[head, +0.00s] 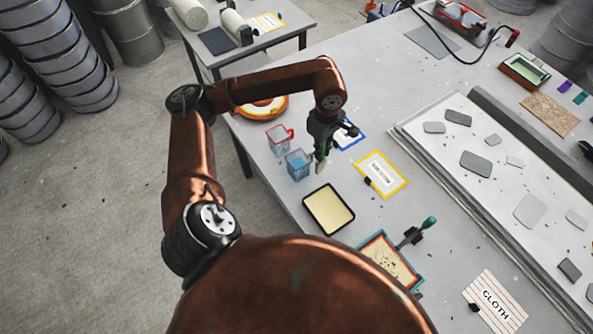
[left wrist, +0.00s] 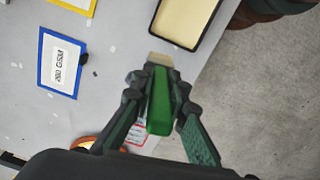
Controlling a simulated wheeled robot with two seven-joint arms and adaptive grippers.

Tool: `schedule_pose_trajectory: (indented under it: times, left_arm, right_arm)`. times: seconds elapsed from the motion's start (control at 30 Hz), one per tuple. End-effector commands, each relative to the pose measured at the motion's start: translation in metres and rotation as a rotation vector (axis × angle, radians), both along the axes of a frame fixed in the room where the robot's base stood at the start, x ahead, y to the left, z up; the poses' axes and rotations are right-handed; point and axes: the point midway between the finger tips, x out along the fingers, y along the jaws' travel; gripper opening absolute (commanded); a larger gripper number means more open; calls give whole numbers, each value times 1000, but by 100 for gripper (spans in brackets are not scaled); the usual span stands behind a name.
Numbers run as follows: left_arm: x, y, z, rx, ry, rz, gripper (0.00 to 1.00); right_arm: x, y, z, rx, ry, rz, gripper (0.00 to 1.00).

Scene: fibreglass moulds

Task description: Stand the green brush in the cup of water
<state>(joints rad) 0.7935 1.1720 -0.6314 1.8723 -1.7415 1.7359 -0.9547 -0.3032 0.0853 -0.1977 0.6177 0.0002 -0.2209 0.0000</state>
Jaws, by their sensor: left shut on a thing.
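My left gripper (head: 322,148) is shut on the green brush (left wrist: 160,105), seen in the left wrist view with its green handle between the fingers and pale bristle end (left wrist: 160,60) beyond them. In the head view the brush (head: 320,166) hangs roughly upright, bristles down, above the table just right of a clear blue-trimmed cup (head: 298,165) with bluish liquid, which looks like the cup of water. The brush appears outside that cup; any contact with the table is unclear. A red-trimmed cup (head: 279,139) stands behind the blue one. My right gripper is out of view.
A black-rimmed tray of cream material (head: 329,209) lies in front of the cups. A yellow-framed card (head: 381,174) and blue-framed card (head: 350,135) lie to the right. An orange round dish (head: 262,108) is behind. A teal-edged tray (head: 391,260) sits nearer me.

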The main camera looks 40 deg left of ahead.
Motion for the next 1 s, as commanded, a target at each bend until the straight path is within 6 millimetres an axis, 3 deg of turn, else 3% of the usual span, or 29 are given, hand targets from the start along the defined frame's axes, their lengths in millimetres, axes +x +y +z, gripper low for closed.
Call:
schedule_pose_trajectory:
  times: [0.1,0.3,0.5,0.63,0.73,1.0]
  left_arm:
    - [5,28,14,-2,5,368,0]
    - [9,69,31,-3,13,942,0]
    - [8,97,41,-1,16,1311,0]
    - [8,104,40,0,18,1413,0]
    - [7,105,29,1,22,1435,0]
    - [6,104,-38,1,25,1435,0]
  right_arm:
    - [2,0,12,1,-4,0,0]
    - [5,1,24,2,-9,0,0]
    - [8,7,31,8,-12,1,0]
    - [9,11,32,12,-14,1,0]
    - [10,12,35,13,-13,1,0]
    - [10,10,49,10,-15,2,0]
